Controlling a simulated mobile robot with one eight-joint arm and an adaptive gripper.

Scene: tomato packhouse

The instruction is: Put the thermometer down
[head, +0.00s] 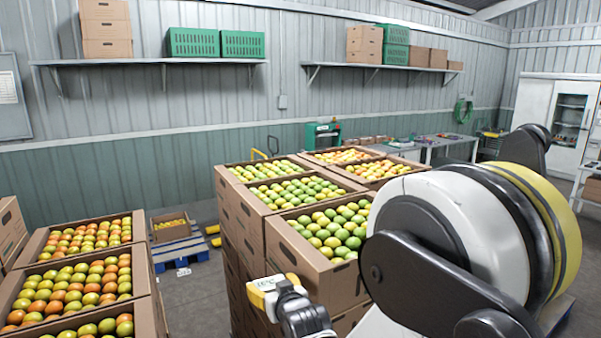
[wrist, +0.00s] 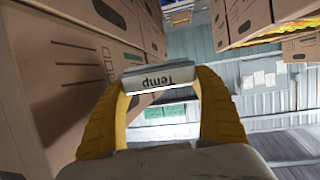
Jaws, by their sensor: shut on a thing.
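In the head view my gripper (head: 272,290) is low in the middle, in front of the stacked tomato boxes.
A tall stack of cardboard boxes (head: 318,268) full of tomatoes stands right behind my gripper; box walls (wrist: 60,80) fill the wrist view's left. More tomato boxes (head: 140,300) stand at left. A blue pallet (head: 180,252) lies in the floor gap. A bench (head: 440,142) stands far back.

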